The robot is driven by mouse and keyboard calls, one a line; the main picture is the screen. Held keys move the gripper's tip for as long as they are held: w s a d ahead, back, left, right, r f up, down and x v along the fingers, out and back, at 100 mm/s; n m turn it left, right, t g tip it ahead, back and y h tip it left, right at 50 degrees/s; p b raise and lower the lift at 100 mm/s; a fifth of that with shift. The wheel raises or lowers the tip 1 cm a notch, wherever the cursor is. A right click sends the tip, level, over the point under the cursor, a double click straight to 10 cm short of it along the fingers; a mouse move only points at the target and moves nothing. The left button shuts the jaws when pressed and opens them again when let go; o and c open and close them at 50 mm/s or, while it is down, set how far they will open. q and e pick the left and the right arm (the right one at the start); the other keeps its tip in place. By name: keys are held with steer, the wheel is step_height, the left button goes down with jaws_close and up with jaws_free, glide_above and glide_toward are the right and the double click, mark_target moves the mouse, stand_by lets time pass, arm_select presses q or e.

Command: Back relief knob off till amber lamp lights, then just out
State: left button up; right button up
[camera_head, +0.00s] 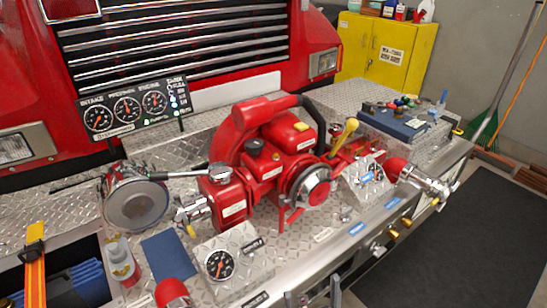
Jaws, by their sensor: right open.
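A red pump (262,165) sits on the bumper's diamond plate. A small metal panel (366,182) to its right carries a small control and a blue label; I cannot tell for sure that this is the relief knob. A black gauge panel (136,108) stands behind at the left, with three dials and a column of small lamps at its right side. The lamps are too small to tell whether amber is lit. My right gripper (313,294) shows only as grey fingertips at the bottom edge, open and apart from the pump. My left gripper is not in view.
A round gauge (219,264) is on a metal box in front of the pump. A chrome nozzle with a red end (398,170) juts out at the right. Brass fittings (399,228) line the bumper's front edge. A dark mat (450,240) covers open floor at the right.

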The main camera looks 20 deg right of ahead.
steer(key=w+a+m+g+h+b, duration=0.2)
steer(key=w+m+g+h, duration=0.5)
steer(key=w, duration=1.9)
steer(key=g+h+b, duration=0.1)
steer(key=g+h, duration=0.4)
steer(key=g, duration=0.2)
glide_toward(254, 146)
steer(key=w, duration=0.2)
steer(key=w+p, duration=0.1)
steer(key=w, duration=0.1)
steer(key=w+d+f+p, duration=0.1)
steer(key=w, duration=0.1)
steer(key=shift+w, duration=0.15)
steer(key=w, duration=0.2)
steer(key=w+b, duration=0.1)
steer(key=w, duration=0.1)
steer(key=shift+f, duration=0.2)
steer(key=shift+w+b, duration=0.35)
steer(key=shift+b, duration=0.05)
steer(key=shift+w+d+r+b, duration=0.1)
steer(key=shift+w+b, duration=0.25)
steer(key=shift+w, duration=0.3)
steer(key=shift+c, duration=0.3)
